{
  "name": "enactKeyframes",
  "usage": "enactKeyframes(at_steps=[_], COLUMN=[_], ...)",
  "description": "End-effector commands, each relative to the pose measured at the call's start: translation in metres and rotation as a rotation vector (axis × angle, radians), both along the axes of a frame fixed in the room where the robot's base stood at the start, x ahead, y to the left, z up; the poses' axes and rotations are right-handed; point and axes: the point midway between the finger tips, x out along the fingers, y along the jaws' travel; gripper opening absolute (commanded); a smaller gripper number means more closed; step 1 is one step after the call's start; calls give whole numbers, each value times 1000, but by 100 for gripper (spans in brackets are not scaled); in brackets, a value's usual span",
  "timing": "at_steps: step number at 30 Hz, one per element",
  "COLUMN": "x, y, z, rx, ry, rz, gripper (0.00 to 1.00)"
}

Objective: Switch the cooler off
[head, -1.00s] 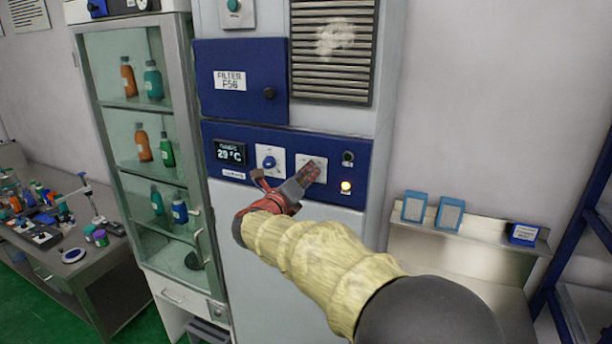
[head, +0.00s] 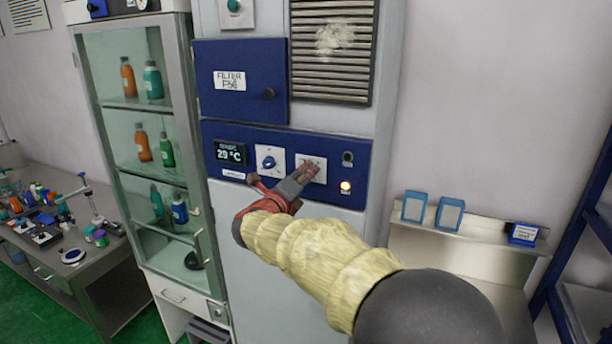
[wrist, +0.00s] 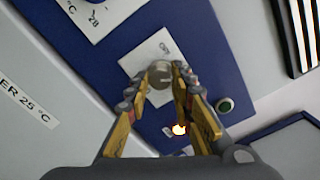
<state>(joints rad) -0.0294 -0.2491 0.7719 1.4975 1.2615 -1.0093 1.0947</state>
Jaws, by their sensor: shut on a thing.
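The cooler is a tall grey cabinet (head: 240,240) with a blue control panel (head: 215,132) across its middle. Its display (head: 230,153) reads 29 °C. An amber lamp (head: 345,186) is lit at the panel's right, below a dark green round part (head: 347,158). The wrist view also shows the lit lamp (wrist: 179,129). My gripper (head: 312,168) is at the right white plate (head: 304,159). In the wrist view, my gripper (wrist: 161,76) is shut on a round grey knob (wrist: 159,68) on that plate. The fingers hide the knob in the head view.
A blue knob (head: 269,162) on another white plate sits left of my gripper. A blue filter door (head: 243,105) and a vent grille (head: 333,75) are above. A glass cabinet (head: 185,110) stands left, a metal shelf (head: 455,235) right.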

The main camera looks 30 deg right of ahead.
Motion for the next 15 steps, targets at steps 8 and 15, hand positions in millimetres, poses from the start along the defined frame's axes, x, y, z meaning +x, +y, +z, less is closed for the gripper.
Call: enactKeyframes(at_steps=[8,15], x=[0,0], y=[0,0], z=[0,1], rx=[-158,-299], ry=[207,388], rz=[1,2], gripper=[0,0])
